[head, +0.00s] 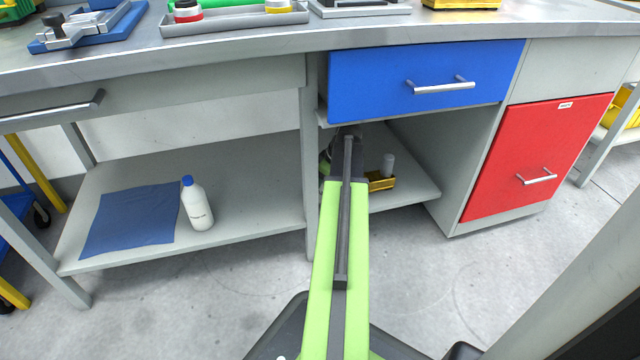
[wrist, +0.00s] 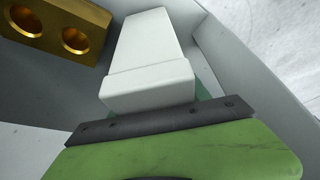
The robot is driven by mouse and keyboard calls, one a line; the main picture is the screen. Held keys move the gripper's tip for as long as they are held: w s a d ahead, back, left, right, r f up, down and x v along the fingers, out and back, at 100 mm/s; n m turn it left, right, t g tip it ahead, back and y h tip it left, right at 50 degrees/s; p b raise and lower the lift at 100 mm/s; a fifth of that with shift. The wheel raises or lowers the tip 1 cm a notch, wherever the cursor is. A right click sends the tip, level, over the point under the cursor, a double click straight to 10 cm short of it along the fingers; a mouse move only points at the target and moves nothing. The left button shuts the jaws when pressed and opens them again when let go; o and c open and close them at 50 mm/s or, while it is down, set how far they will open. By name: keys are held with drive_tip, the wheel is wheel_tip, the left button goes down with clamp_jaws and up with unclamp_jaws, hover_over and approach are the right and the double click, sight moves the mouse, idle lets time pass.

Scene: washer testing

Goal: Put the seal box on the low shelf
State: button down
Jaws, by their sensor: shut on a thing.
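In the wrist view a white lidded box (wrist: 148,55), which I take to be the seal box, lies at my gripper (wrist: 165,115). The gripper is shut on it; a green jaw part shows beside the box and the hold itself is partly hidden. In the head view my arm reaches under the blue drawer, over the low shelf (head: 415,190), and hides the gripper. A small pale upright thing shows there right of the arm; I cannot tell if it is the box. Whether the box touches the shelf is unclear.
A yellow block with two holes (wrist: 62,28) is close left of the box. Left of the bench leg, a lower shelf (head: 265,185) holds a blue cloth (head: 130,218) and white bottle (head: 197,205). The blue drawer (head: 425,80) and red door (head: 535,155) are shut.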

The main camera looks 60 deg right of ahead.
drive_tip(key=c, duration=0.5)
unclamp_jaws()
drive_tip(key=shift+r+p, duration=0.3)
drive_tip(key=shift+p, duration=0.1)
drive_tip(key=p+v, duration=0.5)
drive_tip(key=shift+r, duration=0.45)
drive_tip(key=s, duration=0.4)
drive_tip(key=s+f, duration=0.1)
drive_tip(key=s, duration=0.3)
drive_tip(key=s+d, duration=0.1)
drive_tip(key=s, duration=0.3)
drive_tip(key=shift+f+b, duration=0.15)
drive_tip(key=shift+b, duration=0.25)
